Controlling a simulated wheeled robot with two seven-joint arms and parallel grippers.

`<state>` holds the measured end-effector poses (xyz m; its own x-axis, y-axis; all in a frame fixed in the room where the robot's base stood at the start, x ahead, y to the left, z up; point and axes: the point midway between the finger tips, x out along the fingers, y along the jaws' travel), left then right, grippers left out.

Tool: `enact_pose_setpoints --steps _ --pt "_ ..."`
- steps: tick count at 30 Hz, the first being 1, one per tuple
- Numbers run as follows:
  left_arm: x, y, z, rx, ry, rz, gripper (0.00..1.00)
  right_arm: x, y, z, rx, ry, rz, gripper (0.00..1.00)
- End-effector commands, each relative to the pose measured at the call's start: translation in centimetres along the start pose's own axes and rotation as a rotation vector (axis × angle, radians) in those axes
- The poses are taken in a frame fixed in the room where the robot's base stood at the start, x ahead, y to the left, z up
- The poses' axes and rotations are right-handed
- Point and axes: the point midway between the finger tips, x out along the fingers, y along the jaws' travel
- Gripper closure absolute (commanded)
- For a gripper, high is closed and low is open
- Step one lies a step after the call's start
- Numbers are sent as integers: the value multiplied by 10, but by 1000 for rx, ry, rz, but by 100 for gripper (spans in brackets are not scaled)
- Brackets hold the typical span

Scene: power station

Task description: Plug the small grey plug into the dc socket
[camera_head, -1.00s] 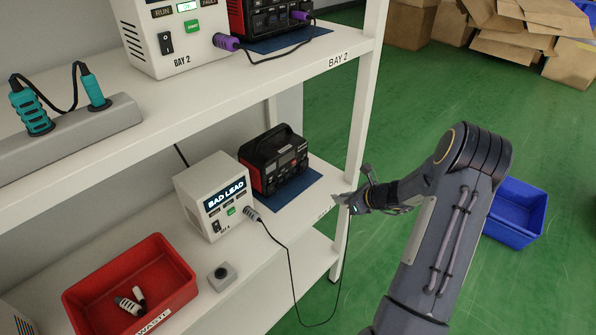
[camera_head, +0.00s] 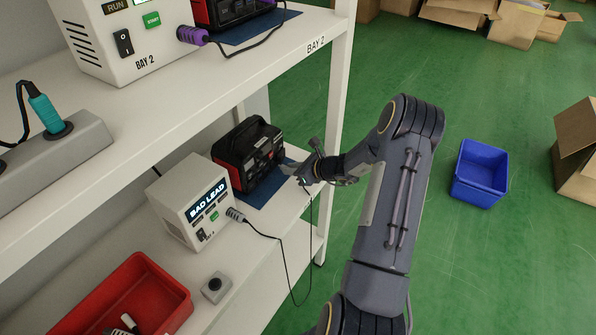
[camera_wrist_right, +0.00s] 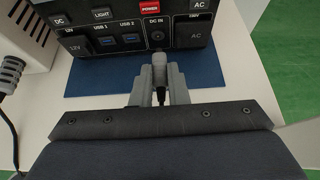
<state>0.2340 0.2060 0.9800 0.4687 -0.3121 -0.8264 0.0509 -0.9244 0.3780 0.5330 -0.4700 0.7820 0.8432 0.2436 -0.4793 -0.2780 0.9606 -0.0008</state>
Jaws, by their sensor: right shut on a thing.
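The black and red power station (camera_head: 247,152) stands on a blue mat on the lower shelf. Its round dc socket (camera_wrist_right: 157,35), labelled DC IN, faces me in the right wrist view. My right gripper (camera_head: 291,171) is shut on the small grey plug (camera_wrist_right: 159,58), which points at the station's front. The plug's tip shows just below the socket; I cannot tell whether they touch. A thin black lead (camera_head: 309,225) hangs from the gripper and loops to a ribbed grey plug (camera_head: 235,214) in the white charger (camera_head: 190,205), which reads BAD LEAD. My left gripper is out of view.
The upper shelf edge (camera_head: 215,95) and a white post (camera_head: 336,130) stand close to my right arm. A blue crate (camera_head: 480,172) stands on open green floor.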

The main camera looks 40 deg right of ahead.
Motion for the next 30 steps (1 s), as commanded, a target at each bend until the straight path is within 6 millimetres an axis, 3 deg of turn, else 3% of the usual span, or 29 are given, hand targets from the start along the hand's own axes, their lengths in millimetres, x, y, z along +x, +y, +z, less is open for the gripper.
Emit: enact_pose_setpoints --steps 6,30 --pt "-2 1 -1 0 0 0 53 15 1 9 -1 0 1 100" --pt "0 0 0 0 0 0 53 15 0 8 -3 10 2 100"
